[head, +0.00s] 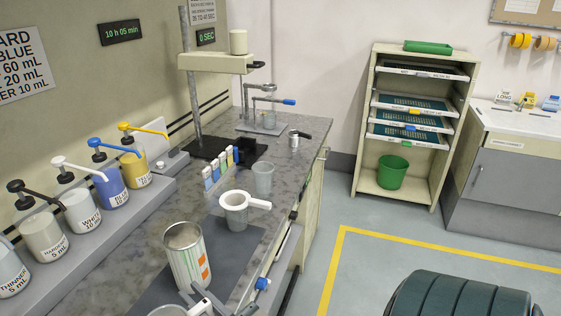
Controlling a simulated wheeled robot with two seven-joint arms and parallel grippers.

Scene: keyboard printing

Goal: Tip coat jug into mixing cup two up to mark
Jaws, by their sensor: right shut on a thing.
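A grey jug or cup (168,311) is cut off at the bottom edge of the head view, so its contents and label are hidden. My right gripper (203,300) is at its right side and shut on it, apparently at the handle. Two translucent cups stand on the counter: one (236,222) has a white strainer (244,200) on its rim, and a plain one (263,178) is further back. No number or fill mark is readable on either. My left gripper is not in view.
A tall can (188,258) with orange squares stands just beyond my right gripper on a dark mat (152,300). Pump bottles (110,188) line the left ledge. A clamp stand (193,90) and small blue-and-yellow bottles (220,168) are further back. A shelf rack (362,150) stands across the floor.

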